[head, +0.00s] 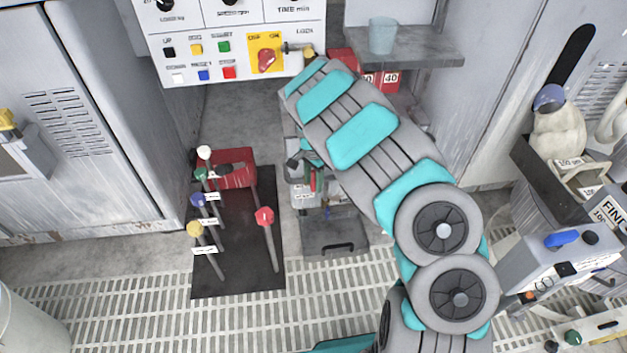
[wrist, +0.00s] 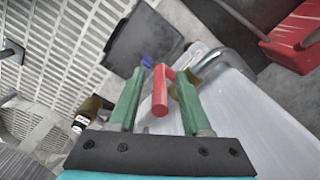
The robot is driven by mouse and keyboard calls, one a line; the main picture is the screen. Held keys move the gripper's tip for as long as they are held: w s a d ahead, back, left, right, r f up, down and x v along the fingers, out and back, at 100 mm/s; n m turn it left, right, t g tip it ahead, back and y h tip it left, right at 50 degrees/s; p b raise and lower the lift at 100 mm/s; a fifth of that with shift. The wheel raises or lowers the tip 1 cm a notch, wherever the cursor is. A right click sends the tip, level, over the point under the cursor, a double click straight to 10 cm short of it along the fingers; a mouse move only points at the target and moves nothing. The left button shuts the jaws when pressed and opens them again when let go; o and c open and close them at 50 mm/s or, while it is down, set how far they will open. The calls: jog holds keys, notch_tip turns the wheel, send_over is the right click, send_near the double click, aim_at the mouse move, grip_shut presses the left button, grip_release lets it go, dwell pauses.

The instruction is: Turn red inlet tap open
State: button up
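The red tap (wrist: 159,92) shows in the wrist view as a small red lever in the middle, beside a bent grey pipe (wrist: 222,60) with a brass-coloured part. My gripper (wrist: 160,74) has two green fingers, one on each side of the red lever. The fingers are apart, and a gap shows between the lever and each finger. In the head view, small red and green parts show below my arm near the picture's middle, but my arm hides much there and I cannot clearly tell tap from fingers.
A dark mat (head: 235,250) with several ball-topped levers lies left of my arm. A dark tray (head: 335,236) lies on the floor nearby. A control panel (head: 235,45) is on the wall behind. A grey shelf (head: 410,48) holds a cup (head: 382,36). Grated floor is clear in front.

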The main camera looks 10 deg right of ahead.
grip_shut()
dwell(1.3)
